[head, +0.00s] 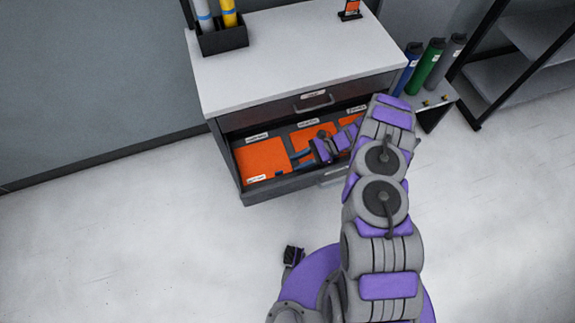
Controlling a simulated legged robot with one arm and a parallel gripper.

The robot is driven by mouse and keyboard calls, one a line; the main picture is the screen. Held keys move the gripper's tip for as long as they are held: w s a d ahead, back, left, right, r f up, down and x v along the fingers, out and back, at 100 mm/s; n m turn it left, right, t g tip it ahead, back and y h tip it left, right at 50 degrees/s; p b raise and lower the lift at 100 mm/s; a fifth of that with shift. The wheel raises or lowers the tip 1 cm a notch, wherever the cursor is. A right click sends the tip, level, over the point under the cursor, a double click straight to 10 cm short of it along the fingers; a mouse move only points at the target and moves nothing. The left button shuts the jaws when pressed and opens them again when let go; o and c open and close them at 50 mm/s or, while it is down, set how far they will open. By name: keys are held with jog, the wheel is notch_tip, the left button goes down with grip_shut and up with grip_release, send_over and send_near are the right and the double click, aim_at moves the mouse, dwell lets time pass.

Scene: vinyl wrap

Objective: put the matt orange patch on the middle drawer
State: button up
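A drawer of the white-topped cabinet stands open, and orange patches lie in its labelled compartments. One orange patch (262,160) fills the left compartment, with a small white label at its lower left corner. Another orange patch (304,138) shows in the middle compartment, partly covered by my arm. More orange shows at the right, mostly hidden. My gripper (290,166) is low over the open drawer, near the divider between the left and middle compartments. Its fingers are small and dark, so I cannot tell if they hold anything. The label texts are too small to read.
The closed upper drawer (310,102) has a handle and a label. The cabinet top (290,60) carries a dark holder (222,40) with rolls and a small orange sign (350,8). Bottles (430,62) stand on a low stand at right, beside a shelf rack.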

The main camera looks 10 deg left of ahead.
jog(key=v, duration=0.5)
jog(key=shift+p, duration=0.3)
jog(key=shift+r, duration=0.15)
notch_tip(320, 180, up, 22)
jog(key=s+a+n+h, duration=0.1)
jog(key=s+n+h, duration=0.2)
jog(key=n, duration=0.2)
jog(key=s+d+r+n+h, duration=0.3)
jog(key=s+d+r+n, duration=0.1)
jog(key=s+r, duration=0.6)
jog(key=s+d+r+n+t+h, duration=0.1)
jog(key=s+d+r+t+h, duration=0.1)
jog(key=s+d, duration=0.4)
jog(key=s+d+r+n+t+h, duration=0.1)
jog(key=s+d+r+t+h, duration=0.2)
jog(key=s, duration=0.9)
jog(key=d+r, duration=0.2)
jog(key=d, duration=0.2)
jog(key=shift+d+r+n+h, duration=0.2)
jog(key=shift+r+n+h, duration=0.05)
jog(key=shift+n+h, duration=0.05)
